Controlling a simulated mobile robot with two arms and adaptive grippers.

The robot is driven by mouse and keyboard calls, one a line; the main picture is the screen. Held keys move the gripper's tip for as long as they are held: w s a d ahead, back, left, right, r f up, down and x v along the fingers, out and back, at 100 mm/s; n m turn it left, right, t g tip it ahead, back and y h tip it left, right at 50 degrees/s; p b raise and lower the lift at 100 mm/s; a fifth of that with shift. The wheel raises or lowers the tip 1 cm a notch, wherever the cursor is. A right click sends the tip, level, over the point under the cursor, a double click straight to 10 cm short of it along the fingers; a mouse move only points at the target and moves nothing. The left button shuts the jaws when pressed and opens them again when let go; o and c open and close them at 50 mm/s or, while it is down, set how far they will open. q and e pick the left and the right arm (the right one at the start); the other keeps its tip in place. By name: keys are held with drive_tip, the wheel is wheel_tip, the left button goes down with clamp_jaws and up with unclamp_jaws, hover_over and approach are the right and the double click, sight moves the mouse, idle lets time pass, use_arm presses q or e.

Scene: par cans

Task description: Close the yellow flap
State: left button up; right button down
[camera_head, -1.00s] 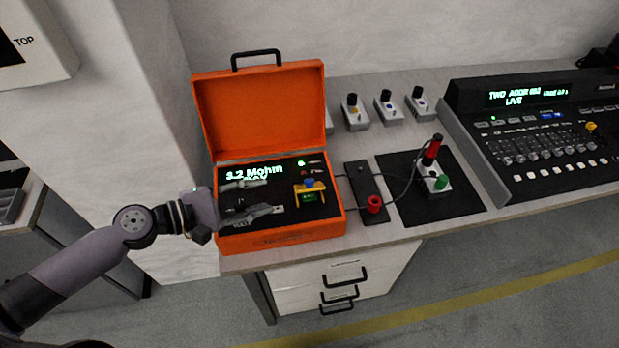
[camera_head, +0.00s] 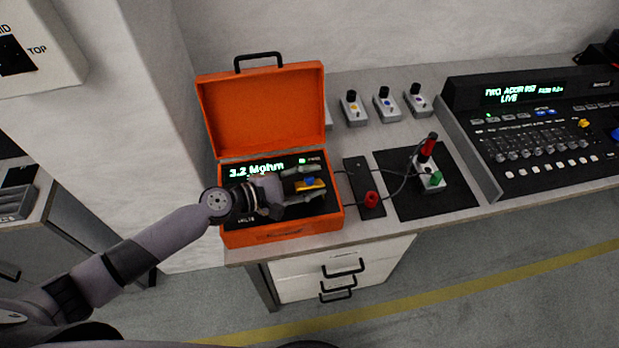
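The yellow flap (camera_head: 313,188) is on the black panel inside the open orange case (camera_head: 283,236), at the panel's right side. A blue part (camera_head: 309,181) sits at the flap. My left gripper (camera_head: 316,184) reaches over the panel from the left. Its two fingers are spread, one above and one below the flap in the picture. I cannot tell whether they touch it. The gripper covers much of the panel and part of the flap, so the flap's exact angle is unclear. My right gripper is not in view.
The case's raised lid (camera_head: 262,112) stands behind the gripper. To the right are a black strip with a red knob (camera_head: 371,199), cables, and a black mat (camera_head: 451,202) with a small device. A mixing console (camera_head: 545,135) is further right. Several small switch boxes stand behind.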

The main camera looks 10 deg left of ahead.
use_arm(q)
drive_tip(key=shift+c, duration=0.5)
drive_tip(key=shift+r, duration=0.1)
clamp_jaws()
